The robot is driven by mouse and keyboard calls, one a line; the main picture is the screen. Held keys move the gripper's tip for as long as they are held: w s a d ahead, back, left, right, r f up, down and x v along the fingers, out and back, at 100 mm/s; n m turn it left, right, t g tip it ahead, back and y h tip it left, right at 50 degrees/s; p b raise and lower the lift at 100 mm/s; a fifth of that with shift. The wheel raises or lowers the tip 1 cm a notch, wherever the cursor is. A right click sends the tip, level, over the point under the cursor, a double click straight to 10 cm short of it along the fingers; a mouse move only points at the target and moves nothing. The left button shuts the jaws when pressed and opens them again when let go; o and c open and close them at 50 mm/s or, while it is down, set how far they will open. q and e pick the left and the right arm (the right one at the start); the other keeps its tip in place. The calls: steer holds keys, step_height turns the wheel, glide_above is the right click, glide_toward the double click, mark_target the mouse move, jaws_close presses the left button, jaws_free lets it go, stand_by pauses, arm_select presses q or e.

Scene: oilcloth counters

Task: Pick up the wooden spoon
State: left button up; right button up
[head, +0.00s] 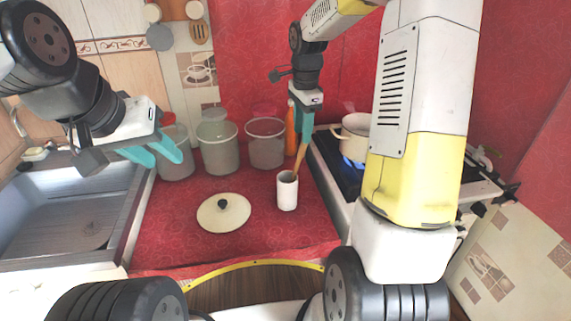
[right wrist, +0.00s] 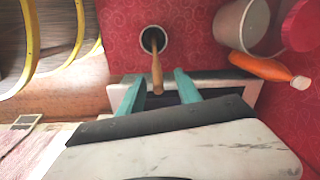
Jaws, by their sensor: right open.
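The wooden spoon (head: 299,161) stands tilted in a white cup (head: 287,192) on the red counter, its handle pointing up. In the right wrist view the spoon (right wrist: 156,70) rises from the cup (right wrist: 153,34), and its handle end appears between my right gripper's teal fingers (right wrist: 160,77). The fingers are open, with a visible gap on each side of the handle. In the head view my right gripper (head: 304,127) is just above the spoon, partly hard to make out. My left gripper (head: 167,160) is open and empty, near the sink and the left container.
A round cream lid (head: 223,212) with a black knob lies left of the cup. Several grey containers (head: 266,143) stand behind, near an orange bottle (head: 291,124). A pot (head: 351,138) sits over a blue flame on the stove (head: 329,150) at right. The sink (head: 60,215) is left.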

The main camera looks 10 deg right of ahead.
mark_target(304, 147)
steer(key=f, duration=0.6)
steer(key=shift+s+d+f, duration=0.1)
steer(key=shift+d, duration=0.15)
jaws_close()
stand_by(1.1)
